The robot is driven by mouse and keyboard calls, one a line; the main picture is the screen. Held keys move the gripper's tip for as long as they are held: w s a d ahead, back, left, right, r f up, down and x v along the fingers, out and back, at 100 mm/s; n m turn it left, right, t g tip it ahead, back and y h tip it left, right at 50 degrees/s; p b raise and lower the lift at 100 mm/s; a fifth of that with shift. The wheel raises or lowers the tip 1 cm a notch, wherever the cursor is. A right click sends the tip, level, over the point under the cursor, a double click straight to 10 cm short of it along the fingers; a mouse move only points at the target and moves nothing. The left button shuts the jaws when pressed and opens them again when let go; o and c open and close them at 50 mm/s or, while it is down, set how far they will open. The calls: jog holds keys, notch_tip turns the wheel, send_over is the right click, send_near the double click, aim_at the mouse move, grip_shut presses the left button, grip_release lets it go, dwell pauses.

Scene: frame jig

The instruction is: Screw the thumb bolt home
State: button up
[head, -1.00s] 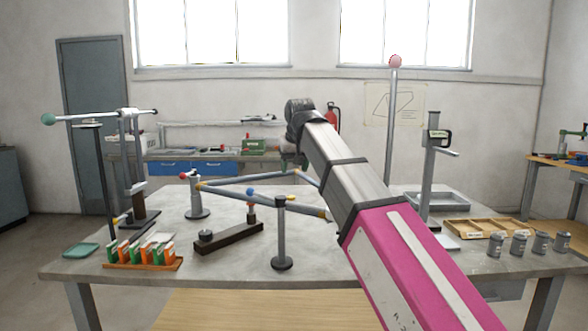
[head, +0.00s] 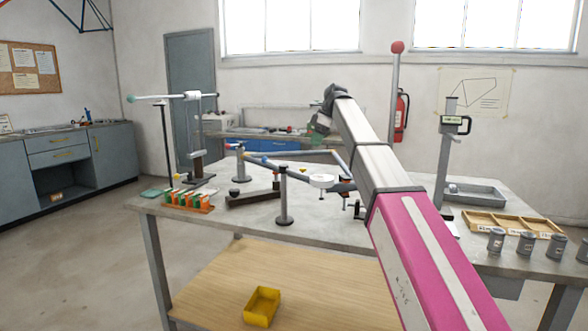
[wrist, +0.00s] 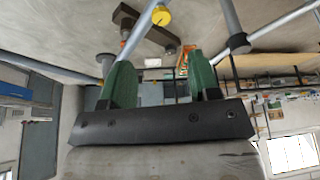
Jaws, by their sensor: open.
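The frame jig's tubes (head: 300,154) rest on grey posts (head: 285,197) on the table, with small coloured joints. A dark bar (head: 252,197) lies on the table beside the front post; it also shows in the wrist view (wrist: 145,30). A round yellow knob (wrist: 161,15) shows near that bar in the wrist view. I cannot tell for certain which part is the thumb bolt. My gripper (head: 319,124) is above the jig's far side in the head view, small and partly hidden by my arm. In the wrist view its green fingers (wrist: 158,82) are apart, with nothing between them.
An orange and green rack (head: 188,201) stands at the table's left edge, near a tall stand (head: 196,140). A wooden tray (head: 512,223) and several grey canisters (head: 526,243) are at right. A yellow bin (head: 262,307) sits on the lower shelf. My arm covers the table's middle right.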

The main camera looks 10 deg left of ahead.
aim_at(303, 168)
jog(key=x, duration=1.1)
jog(key=shift+a, duration=0.15)
jog(key=shift+r, duration=0.1)
jog(key=c, duration=0.9)
